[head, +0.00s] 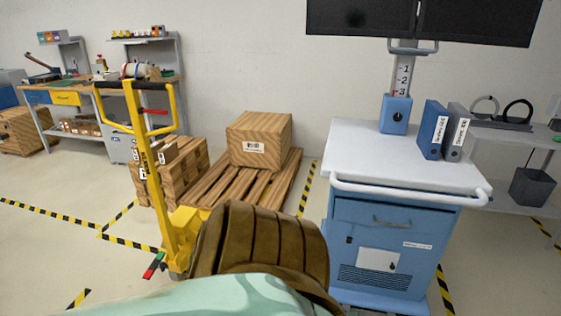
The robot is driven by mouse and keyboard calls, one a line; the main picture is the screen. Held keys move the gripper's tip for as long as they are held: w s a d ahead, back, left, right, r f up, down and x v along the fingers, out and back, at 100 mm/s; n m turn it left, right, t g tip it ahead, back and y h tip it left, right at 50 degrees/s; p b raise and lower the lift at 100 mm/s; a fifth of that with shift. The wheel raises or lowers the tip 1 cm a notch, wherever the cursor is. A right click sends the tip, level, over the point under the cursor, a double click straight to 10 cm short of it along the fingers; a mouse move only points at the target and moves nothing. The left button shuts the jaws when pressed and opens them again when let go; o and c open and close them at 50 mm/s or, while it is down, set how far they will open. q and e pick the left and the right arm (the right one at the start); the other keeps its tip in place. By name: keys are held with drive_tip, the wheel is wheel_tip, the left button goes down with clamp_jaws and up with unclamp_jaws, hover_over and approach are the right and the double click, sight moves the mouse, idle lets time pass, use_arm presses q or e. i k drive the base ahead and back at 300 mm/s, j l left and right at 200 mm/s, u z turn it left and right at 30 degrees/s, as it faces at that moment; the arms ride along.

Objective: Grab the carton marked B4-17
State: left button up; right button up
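A brown striped carton (259,140) sits on a wooden pallet (276,185) in the middle of the head view. It has a white label on its front, too small to read. More cartons (180,165) are stacked to its left, behind the yellow pallet jack, with small labels I cannot read. I cannot tell which carton is marked B4-17. Neither of my grippers is in view.
A yellow pallet jack (152,170) stands at the left of the pallet. A blue cart (384,240) with a white top and binders (433,130) stands at the right. A workbench (95,92) is at the back left. A near brown and pale green shape blocks the lower middle.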

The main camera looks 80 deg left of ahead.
sight(157, 145)
drive_tip(key=u, duration=3.8)
drive_tip(key=i+l, duration=0.15)
drive_tip(key=i, duration=0.45)
drive_tip(key=i+l, duration=0.15)
drive_tip(key=i, duration=0.4)
drive_tip(key=i+l, duration=0.15)
drive_tip(key=i, duration=0.45)
drive_tip(key=i+l, duration=0.15)
drive_tip(key=i, duration=0.4)
drive_tip(key=i+l, duration=0.1)
drive_tip(key=i, duration=0.5)
drive_tip(key=u, duration=0.05)
